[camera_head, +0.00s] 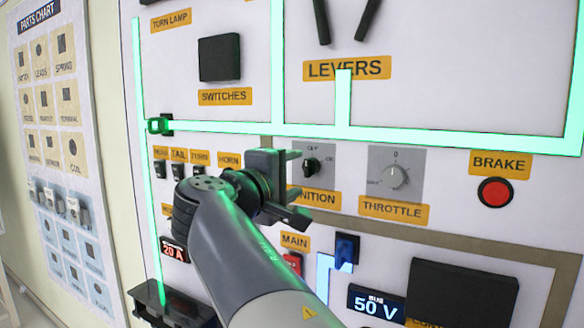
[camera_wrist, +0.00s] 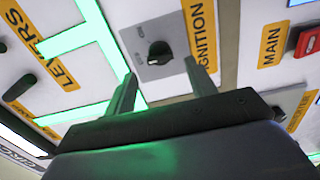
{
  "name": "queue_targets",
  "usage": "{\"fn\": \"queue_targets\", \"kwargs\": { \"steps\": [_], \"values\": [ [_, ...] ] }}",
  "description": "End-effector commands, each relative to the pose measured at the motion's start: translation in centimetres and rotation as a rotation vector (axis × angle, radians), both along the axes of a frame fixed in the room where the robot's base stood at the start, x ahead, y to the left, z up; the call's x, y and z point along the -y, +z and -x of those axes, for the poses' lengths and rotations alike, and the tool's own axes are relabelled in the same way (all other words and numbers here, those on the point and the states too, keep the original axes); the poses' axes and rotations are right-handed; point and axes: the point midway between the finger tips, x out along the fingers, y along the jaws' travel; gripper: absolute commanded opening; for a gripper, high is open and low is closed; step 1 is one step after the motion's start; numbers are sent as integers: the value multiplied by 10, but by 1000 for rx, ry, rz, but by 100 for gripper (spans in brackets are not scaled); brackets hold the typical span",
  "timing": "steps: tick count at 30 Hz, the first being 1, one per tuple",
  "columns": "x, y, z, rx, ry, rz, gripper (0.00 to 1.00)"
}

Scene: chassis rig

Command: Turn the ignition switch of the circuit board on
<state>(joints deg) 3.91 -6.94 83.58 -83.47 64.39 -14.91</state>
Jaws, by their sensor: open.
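The ignition switch is a black knob (camera_head: 311,164) on a grey plate above the yellow IGNITION label (camera_head: 314,197) in the head view. In the wrist view the knob (camera_wrist: 159,53) is fully visible, ahead of my fingers and roughly midway between them. My gripper (camera_head: 297,184) is in front of the board at the left edge of the ignition plate. It also shows in the wrist view (camera_wrist: 160,80), where its two fingers are apart with nothing between them. The fingers look short of the knob. The knob's pointer direction is hard to read.
A throttle dial (camera_head: 395,177) and a red brake button (camera_head: 495,192) sit right of the ignition. Below are a red main switch (camera_head: 293,263), a blue switch (camera_head: 346,251) and a 50 V display (camera_head: 376,305). Glowing green strips (camera_head: 343,105) run across the board.

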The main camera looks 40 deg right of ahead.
Motion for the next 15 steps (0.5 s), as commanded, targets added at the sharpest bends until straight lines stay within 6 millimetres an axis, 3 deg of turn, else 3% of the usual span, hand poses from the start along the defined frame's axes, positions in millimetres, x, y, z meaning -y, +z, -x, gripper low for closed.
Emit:
{"fn": "queue_targets", "kwargs": {
  "steps": [6, 15],
  "values": [
    [30, 1, -11, 0, -4, 0, 53],
    [49, 0, -20, 1, 0, 0, 53]
  ]
}}
